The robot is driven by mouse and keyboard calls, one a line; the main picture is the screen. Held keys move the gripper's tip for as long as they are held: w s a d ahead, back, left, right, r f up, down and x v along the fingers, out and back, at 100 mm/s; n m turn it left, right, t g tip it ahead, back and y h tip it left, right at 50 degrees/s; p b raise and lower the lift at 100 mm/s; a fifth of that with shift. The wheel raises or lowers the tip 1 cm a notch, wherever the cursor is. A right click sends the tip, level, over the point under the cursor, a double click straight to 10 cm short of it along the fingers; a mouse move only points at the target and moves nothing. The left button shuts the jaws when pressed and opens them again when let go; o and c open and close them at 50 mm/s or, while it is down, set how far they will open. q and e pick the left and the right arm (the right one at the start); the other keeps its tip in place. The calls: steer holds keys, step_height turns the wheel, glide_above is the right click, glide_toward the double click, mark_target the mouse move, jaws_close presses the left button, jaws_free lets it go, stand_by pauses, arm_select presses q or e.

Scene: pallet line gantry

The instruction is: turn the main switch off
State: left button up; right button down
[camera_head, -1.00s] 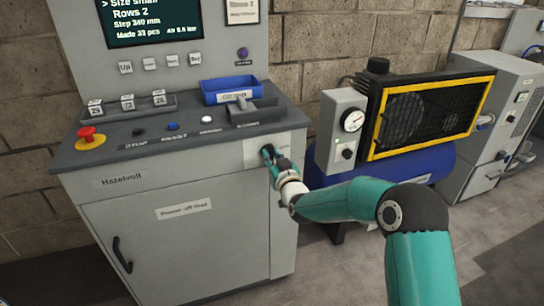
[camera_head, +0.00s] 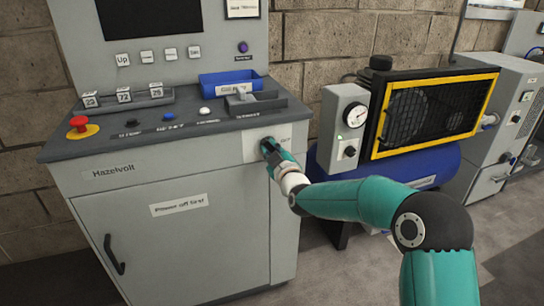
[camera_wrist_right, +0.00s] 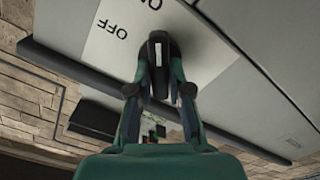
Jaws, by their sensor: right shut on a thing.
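The main switch is a black knob with a white stripe (camera_wrist_right: 158,50) on a pale plate (camera_wrist_right: 110,38) marked OFF. A second word on the plate is cut off at the top of the right wrist view. In the head view the plate (camera_head: 258,148) is on the cabinet's upper right front, with the knob mostly hidden by my gripper. My right gripper (camera_head: 269,149) is shut on the knob; its two fingers (camera_wrist_right: 159,84) are on either side of it. I cannot tell the knob's exact setting. My left gripper is not in view.
The grey cabinet (camera_head: 190,225) has a red stop button (camera_head: 78,123), small buttons and a blue tray (camera_head: 228,85) on top. To the right stand a compressor with a yellow-framed grille (camera_head: 430,115), a gauge (camera_head: 355,115) and a further grey cabinet (camera_head: 500,110). Floor shows at the lower right.

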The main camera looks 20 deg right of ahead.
steer(key=n, duration=0.2)
steer(key=n+b, duration=0.1)
steer(key=n, duration=0.1)
steer(key=shift+a+f+n, duration=0.15)
steer(key=shift+a+n, duration=0.05)
steer(key=shift+n, duration=0.1)
steer(key=n, duration=0.3)
steer(key=shift+f+n+b, duration=0.1)
steer(key=shift+n+b, duration=0.2)
steer(key=shift+b, duration=0.05)
steer(key=shift+a+f+n, duration=0.1)
steer(key=shift+f+n, duration=0.05)
steer(key=shift+n, duration=1.05)
steer(key=shift+f, duration=0.1)
steer(key=c, duration=1.1)
jaws_free()
steer(key=shift+s+r, duration=0.15)
steer(key=shift+r, duration=0.05)
